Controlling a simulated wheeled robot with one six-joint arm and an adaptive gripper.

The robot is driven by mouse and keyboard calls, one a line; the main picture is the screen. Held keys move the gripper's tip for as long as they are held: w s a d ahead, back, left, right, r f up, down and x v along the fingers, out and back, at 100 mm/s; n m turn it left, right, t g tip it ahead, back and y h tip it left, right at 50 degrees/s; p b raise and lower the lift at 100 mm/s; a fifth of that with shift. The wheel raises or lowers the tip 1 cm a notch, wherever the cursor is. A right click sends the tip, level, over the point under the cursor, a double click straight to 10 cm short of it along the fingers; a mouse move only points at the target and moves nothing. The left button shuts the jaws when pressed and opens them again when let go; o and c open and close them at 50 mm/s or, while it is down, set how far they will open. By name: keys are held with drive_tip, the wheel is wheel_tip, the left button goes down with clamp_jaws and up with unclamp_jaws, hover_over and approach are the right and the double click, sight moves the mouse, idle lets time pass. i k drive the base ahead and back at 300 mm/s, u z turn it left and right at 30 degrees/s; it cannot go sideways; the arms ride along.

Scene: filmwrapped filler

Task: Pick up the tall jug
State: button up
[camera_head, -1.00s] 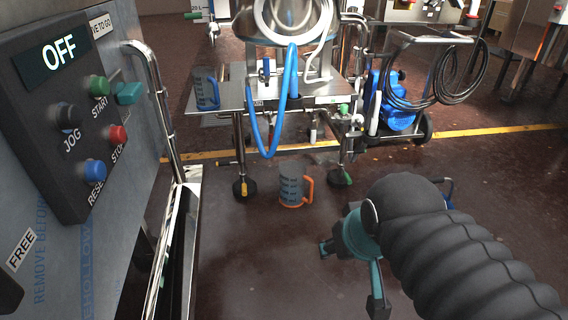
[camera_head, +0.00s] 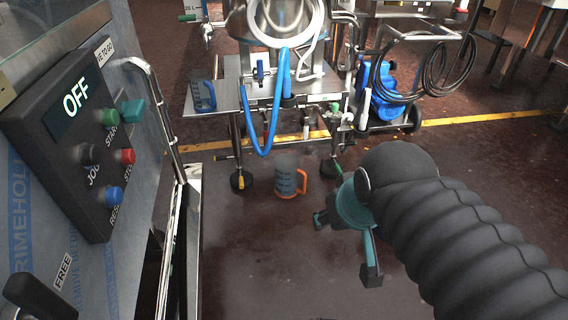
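Two clear jugs with dark level markings are in view. One with an orange handle (camera_head: 285,183) stands upright on the floor in front of the steel machine. One with a blue handle (camera_head: 202,96) stands on the machine's side shelf (camera_head: 222,99), further left and higher. I cannot tell for sure which is the taller. My gripper (camera_head: 345,247) is teal with dark fingertips, right of and nearer than the orange-handled jug. Its fingers are spread and empty, touching neither jug. My black sleeved arm hides part of it.
A control panel (camera_head: 75,140) reading OFF, with a steel rail (camera_head: 158,100), fills the left. Machine legs and a blue hose (camera_head: 266,140) are behind the floor jug. A blue wheeled washer (camera_head: 385,95) stands back right. Floor between is clear.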

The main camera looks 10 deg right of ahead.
sight(286, 169)
drive_tip(key=z, duration=1.4)
drive_tip(key=i, duration=1.25)
drive_tip(key=u, duration=3.1)
